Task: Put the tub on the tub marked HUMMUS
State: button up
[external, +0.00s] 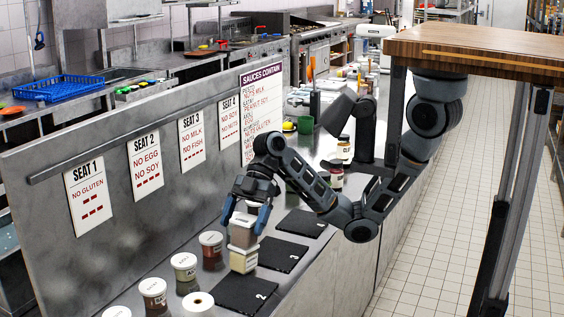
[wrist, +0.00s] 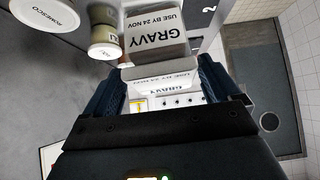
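My gripper (external: 245,218) points down with its fingers on either side of a pale, square white-lidded tub (external: 243,234), and appears shut on it. In the wrist view this held tub (wrist: 165,78) shows GRAVY and USE BY 24 NOV. Directly under it in the external view is another pale square tub (external: 243,262), on the counter by the mats. Whether the two touch I cannot tell. I can read HUMMUS on no tub.
Round tubs stand left of the stack, including a red-brown one (external: 211,246) and a white-lidded one (external: 184,267). A round lid marked ROMESCO (wrist: 58,14) is nearby. A black mat marked 2 (external: 240,294) lies in front. A metal partition (external: 130,225) with seat signs runs behind.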

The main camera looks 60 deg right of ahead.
jog(key=shift+o, duration=0.2)
jog(key=shift+r, duration=0.2)
jog(key=v, duration=1.2)
jog(key=shift+r, duration=0.2)
